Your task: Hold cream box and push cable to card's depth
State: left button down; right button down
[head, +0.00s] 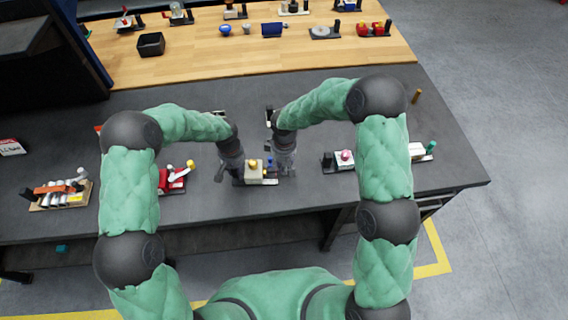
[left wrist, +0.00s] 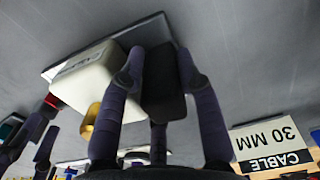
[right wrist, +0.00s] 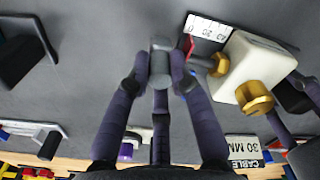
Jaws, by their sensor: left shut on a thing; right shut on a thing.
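The cream box (head: 255,171) stands on a base plate at the bench's front. It has a brass fitting (left wrist: 90,122) on one side, and two brass fittings show in the right wrist view (right wrist: 255,98). My left gripper (head: 238,178) is shut on a dark block (left wrist: 160,85) beside the cream box (left wrist: 88,78). I cannot tell how deep any cable sits. The card (left wrist: 270,145) reads "CABLE 30 MM".
A white scale strip (right wrist: 208,28) lies by the fitting. A red-based device (head: 172,180) stands left, and one with a pink knob (head: 345,157) stands right.

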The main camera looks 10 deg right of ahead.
aim_at(276, 173)
pick_arm(q)
jog(key=shift+s+f, duration=0.35)
jog(key=shift+s, duration=0.05)
pick_arm(e)
jog(key=shift+w+a, duration=0.15)
jog(key=shift+a, duration=0.6)
jog(key=shift+w+a, duration=0.15)
jog(key=shift+a, duration=0.6)
jog(key=c, duration=1.1)
grip_release()
jog(key=shift+c, duration=0.2)
jog(key=shift+r, duration=0.1)
notch_tip(276, 173, up, 12)
pick_arm(q)
jog(key=c, duration=0.9)
grip_release()
jog(key=shift+w, duration=0.1)
jog(key=shift+o, duration=0.5)
jog(key=shift+w, duration=0.1)
jog(key=shift+w+r, duration=0.1)
jog(key=shift+r, duration=0.05)
